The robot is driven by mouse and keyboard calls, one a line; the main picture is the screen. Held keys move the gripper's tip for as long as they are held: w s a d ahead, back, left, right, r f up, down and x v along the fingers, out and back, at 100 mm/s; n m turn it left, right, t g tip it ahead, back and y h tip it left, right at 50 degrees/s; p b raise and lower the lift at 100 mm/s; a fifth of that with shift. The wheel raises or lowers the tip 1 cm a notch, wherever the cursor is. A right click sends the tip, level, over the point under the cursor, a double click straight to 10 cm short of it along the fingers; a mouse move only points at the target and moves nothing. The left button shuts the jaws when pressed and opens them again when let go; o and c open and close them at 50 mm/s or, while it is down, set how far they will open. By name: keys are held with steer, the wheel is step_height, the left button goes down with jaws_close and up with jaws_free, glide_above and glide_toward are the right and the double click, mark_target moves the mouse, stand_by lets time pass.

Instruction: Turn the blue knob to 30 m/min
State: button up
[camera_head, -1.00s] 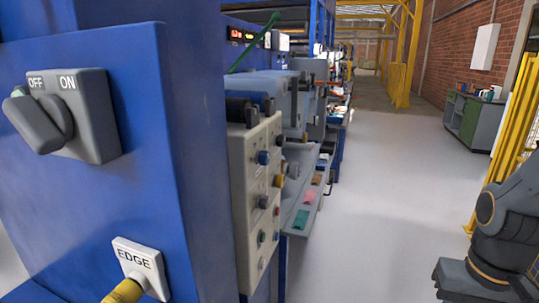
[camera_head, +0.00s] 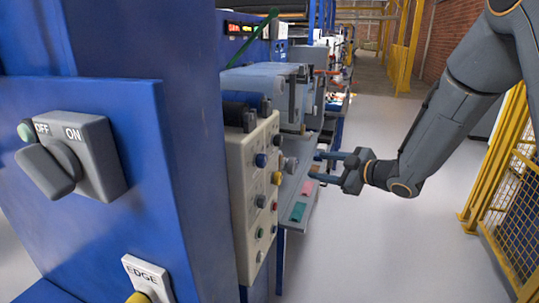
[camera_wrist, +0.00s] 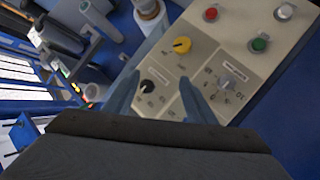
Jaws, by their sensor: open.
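The blue knob (camera_head: 262,160) is on the upper part of a beige control panel (camera_head: 236,178), which shows from the side. Its scale and pointer cannot be read from here. My gripper (camera_head: 322,166) is open and empty, to the right of the panel and apart from the knob. In the wrist view, my two open fingers (camera_wrist: 160,85) point at the panel face (camera_wrist: 221,38). A black knob (camera_wrist: 147,87) shows between them and a yellow knob (camera_wrist: 182,45) beyond them. I cannot make out the blue knob in the wrist view.
A silver-grey knob (camera_wrist: 227,83), red button (camera_wrist: 210,14) and green button (camera_wrist: 259,44) share the panel. A grey OFF/ON switch (camera_head: 70,155) is at the near left. A grey shelf (camera_head: 300,200) juts out beyond the panel. A yellow fence (camera_head: 505,185) stands right; the aisle floor is clear.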

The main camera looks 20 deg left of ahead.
mark_target(266, 161)
steer(key=s+a+r+n+g+y+p, duration=0.2)
steer(key=s+a+r+n+g+y, duration=0.1)
steer(key=s+a+n+g+y, duration=0.4)
steer(key=shift+h, duration=0.5)
steer(key=a, duration=0.2)
steer(key=a+p, duration=0.1)
steer(key=a, duration=0.2)
steer(key=a+p, duration=0.1)
steer(key=a, duration=0.1)
steer(key=shift+s+a+r, duration=0.1)
steer(key=shift+s+a, duration=0.15)
steer(key=c, duration=1)
steer(key=shift+c, duration=0.2)
